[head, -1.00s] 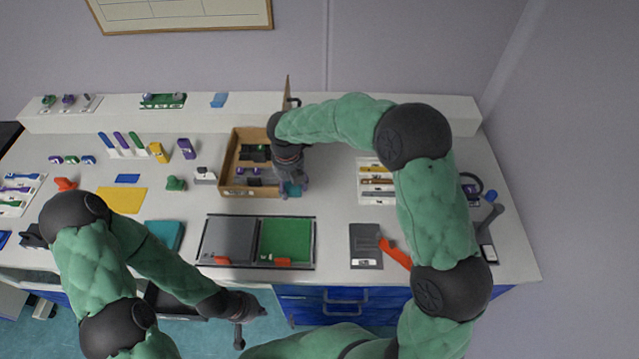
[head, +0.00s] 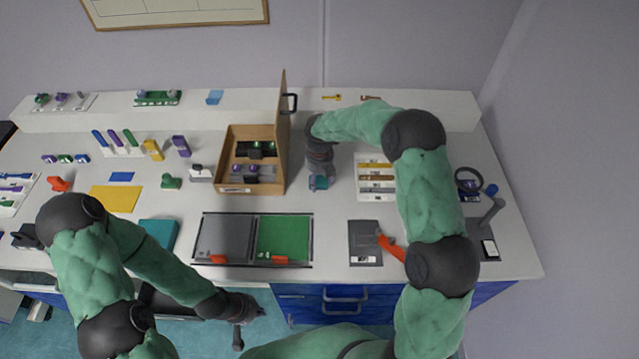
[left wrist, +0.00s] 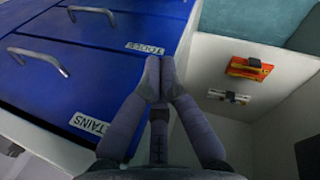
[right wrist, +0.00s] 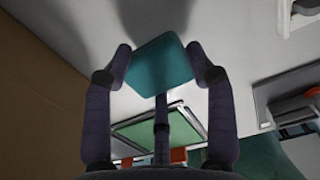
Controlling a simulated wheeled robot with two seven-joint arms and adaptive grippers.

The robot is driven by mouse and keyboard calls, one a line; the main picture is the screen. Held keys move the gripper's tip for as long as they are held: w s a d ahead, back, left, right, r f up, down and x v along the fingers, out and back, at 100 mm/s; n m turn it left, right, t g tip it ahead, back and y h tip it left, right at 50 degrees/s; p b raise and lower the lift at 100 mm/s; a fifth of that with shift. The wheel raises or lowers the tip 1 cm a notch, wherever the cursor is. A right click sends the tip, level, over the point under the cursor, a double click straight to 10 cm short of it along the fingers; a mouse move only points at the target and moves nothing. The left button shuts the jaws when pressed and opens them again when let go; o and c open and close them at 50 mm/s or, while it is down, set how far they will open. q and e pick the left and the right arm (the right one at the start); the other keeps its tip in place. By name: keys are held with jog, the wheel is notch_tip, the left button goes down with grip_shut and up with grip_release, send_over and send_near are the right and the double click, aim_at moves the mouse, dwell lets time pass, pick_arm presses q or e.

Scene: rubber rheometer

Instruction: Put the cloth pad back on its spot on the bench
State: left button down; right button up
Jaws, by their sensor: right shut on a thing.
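The cloth pad, a small teal square, is held in my right gripper; it shows at the fingertips in the head view (head: 319,184) and between the two fingers in the right wrist view (right wrist: 160,66). My right gripper (head: 318,176) points down over the bench, just right of the open wooden box. Whether the pad touches the bench top (head: 338,215) is hard to tell. No marked spot for it can be made out. My left gripper (head: 240,335) hangs in front of the bench, its fingers together and empty in the left wrist view (left wrist: 160,78).
The wooden box (head: 228,170) has its lid (head: 283,130) standing upright, close left of my right gripper. A white rack (head: 375,188) of coloured bars stands to the right. A grey and green tray (head: 235,267) lies in front. Bare bench lies between box, rack and tray.

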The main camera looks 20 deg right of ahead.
aim_at(319, 181)
jog(key=shift+f, duration=1.1)
jog(key=shift+f, duration=0.15)
jog(key=o, duration=1.1)
jog(key=r, duration=0.4)
jog(key=r+p, duration=0.1)
jog(key=r, duration=0.3)
jog(key=r+p, duration=0.1)
jog(key=r, duration=0.3)
jog(key=shift+s+a+r, duration=0.1)
jog(key=shift+s+r, duration=0.1)
jog(key=shift+s, duration=0.05)
